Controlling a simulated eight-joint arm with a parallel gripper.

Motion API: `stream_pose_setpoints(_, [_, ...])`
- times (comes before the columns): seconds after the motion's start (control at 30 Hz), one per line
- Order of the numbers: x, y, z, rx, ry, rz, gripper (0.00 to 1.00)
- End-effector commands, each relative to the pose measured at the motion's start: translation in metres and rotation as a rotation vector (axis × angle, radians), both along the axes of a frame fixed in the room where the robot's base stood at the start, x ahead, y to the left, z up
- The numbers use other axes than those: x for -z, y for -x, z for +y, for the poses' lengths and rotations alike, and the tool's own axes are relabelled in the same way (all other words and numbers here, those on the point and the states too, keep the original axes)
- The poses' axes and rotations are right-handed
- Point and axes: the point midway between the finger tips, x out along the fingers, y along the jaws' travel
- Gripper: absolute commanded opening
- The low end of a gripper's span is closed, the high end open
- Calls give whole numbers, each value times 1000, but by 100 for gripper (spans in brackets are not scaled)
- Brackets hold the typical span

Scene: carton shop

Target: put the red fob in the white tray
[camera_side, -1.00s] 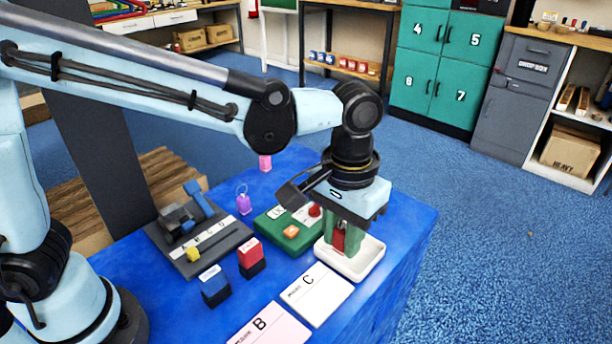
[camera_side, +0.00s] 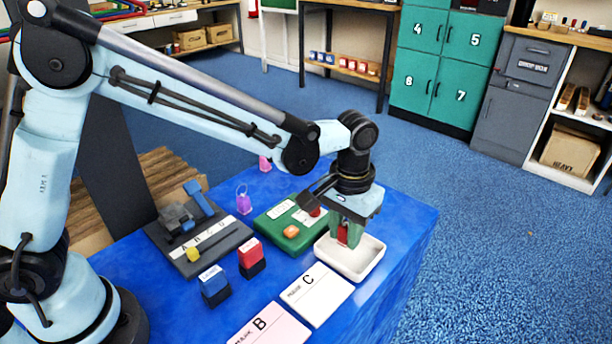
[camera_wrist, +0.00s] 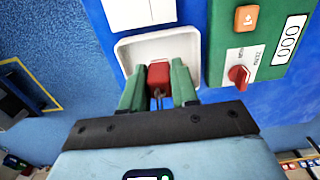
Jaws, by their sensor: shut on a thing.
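The red fob (camera_wrist: 159,74) is held between the two green fingers of my gripper (camera_wrist: 158,85), with a small ring or cord hanging at its near end. In the side view the fob (camera_side: 343,235) shows as a red patch between the fingers of my gripper (camera_side: 347,236). The white tray (camera_side: 369,267) lies on the blue table, and the gripper is over it. In the wrist view the white tray (camera_wrist: 128,50) surrounds the fob from behind. The fob appears above the tray floor; its exact height is hard to tell.
A green panel (camera_side: 269,230) with an orange button and red knob sits left of the tray. White card C (camera_side: 317,294) and pink card B (camera_side: 262,326) lie in front. Red (camera_side: 250,254) and blue (camera_side: 214,284) blocks, a purple tag (camera_side: 244,203) and a grey device (camera_side: 206,247) stand left.

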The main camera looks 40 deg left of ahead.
Motion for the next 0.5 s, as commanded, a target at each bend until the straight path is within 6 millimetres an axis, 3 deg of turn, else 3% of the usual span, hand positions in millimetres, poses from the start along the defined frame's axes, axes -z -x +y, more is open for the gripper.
stream_pose_setpoints(0.3, [36, -1, 0, 0, 0, 0, 1])
stream_pose_setpoints(0.5, [40, -1, 1, 0, 0, 0, 1])
